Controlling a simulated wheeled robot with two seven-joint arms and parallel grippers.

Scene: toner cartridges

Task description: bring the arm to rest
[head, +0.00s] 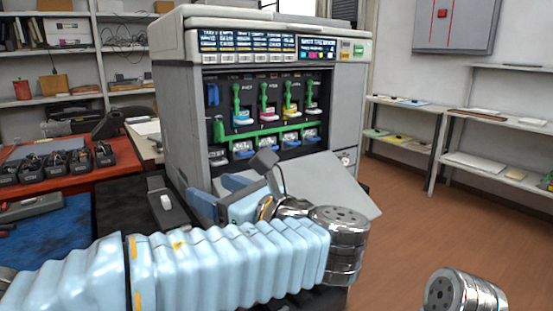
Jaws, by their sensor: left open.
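My left arm, in a pale blue ribbed sleeve, crosses the lower left of the head view and bends at a shiny metal joint. My left gripper (218,192) is open, with nothing seen between its fingers. It is in front of the lower left part of a large grey printer (277,97). Whether it touches the printer cannot be told. The printer's front is open and shows several toner cartridges (265,104) with coloured parts and green or dark handles. A shiny metal part of mine shows at the bottom right, but my right gripper is out of view.
The printer's lowered door (335,185) juts out beside my left wrist. On the left, a red-topped table (100,178) holds several black devices (57,165); a blue mat (50,235) lies nearer. Shelves (485,160) line the right wall. The brown floor (420,220) at right is clear.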

